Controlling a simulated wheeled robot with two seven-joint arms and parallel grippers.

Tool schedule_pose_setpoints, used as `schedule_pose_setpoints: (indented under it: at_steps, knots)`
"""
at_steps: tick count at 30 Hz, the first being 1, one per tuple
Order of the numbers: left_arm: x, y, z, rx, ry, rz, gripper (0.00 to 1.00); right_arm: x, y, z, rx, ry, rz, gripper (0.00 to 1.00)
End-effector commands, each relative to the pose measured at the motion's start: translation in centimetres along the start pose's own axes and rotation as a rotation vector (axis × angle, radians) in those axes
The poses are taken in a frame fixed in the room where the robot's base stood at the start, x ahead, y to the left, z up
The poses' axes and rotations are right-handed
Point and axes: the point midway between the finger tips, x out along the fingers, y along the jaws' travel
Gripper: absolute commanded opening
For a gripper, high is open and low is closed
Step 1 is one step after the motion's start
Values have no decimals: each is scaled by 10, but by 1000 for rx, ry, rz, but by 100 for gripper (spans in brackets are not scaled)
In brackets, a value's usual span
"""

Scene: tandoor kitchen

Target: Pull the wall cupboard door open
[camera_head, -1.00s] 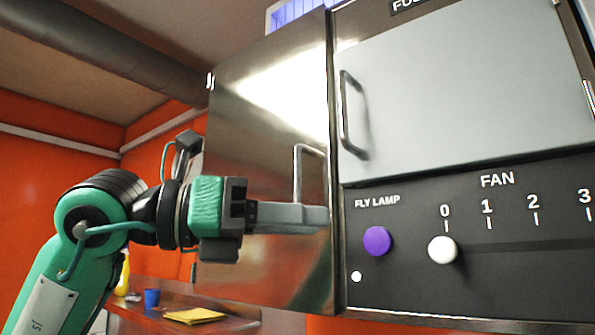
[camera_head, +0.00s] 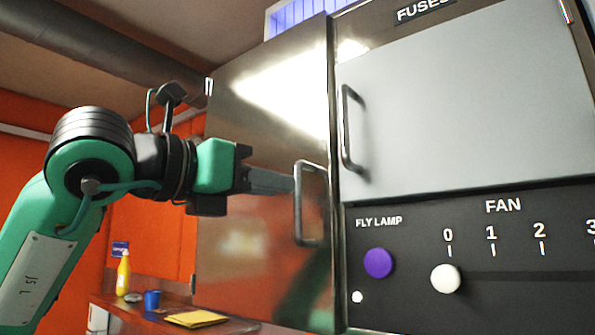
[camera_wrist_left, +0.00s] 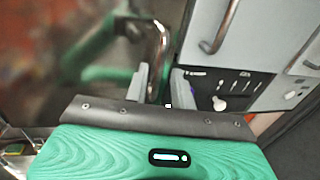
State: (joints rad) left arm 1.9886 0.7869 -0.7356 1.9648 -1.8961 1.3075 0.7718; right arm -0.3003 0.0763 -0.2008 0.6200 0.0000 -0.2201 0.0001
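The wall cupboard door (camera_head: 262,130) is a shiny steel panel in the middle of the head view, with hinges on its left edge. Its right edge sits against the dark frame, and it looks shut. A grey bar handle (camera_head: 299,215) stands upright near that right edge. My left gripper (camera_head: 290,183) comes in from the left, its fingertips at the handle's upper half. In the left wrist view the gripper (camera_wrist_left: 158,84) is open, with one finger on each side of the handle (camera_wrist_left: 161,48); contact cannot be told. My right gripper is out of view.
Right of the door is a grey fuse-box door (camera_head: 450,110) with its own handle (camera_head: 346,130). Below it are a purple button (camera_head: 378,263) and a white knob (camera_head: 445,278). A counter (camera_head: 125,305) at lower left holds a yellow bottle (camera_head: 123,276), blue cup (camera_head: 152,300) and yellow cloth (camera_head: 197,318).

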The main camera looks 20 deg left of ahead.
Motion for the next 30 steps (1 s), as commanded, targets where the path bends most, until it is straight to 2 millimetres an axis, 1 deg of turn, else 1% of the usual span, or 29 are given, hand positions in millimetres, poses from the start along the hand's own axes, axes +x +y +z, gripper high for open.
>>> schedule_pose_setpoints:
  at_steps: [1, 3, 9, 14, 21, 25, 30]
  knots:
    - [11, 0, 5, 0, 4, 0, 25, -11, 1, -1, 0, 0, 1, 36]
    - [24, 0, 4, 0, 4, -1, 25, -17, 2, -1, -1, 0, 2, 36]
    - [46, 0, 2, -1, 2, -1, 25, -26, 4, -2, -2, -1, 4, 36]
    - [52, 0, 0, -1, 1, -1, 25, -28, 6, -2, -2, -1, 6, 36]
    - [53, 0, 0, 0, 0, -1, 25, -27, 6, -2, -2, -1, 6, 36]
    - [53, 0, 0, 0, 0, -1, 0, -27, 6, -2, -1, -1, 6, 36]
    - [53, 0, 0, 0, 0, -1, 0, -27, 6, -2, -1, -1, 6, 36]
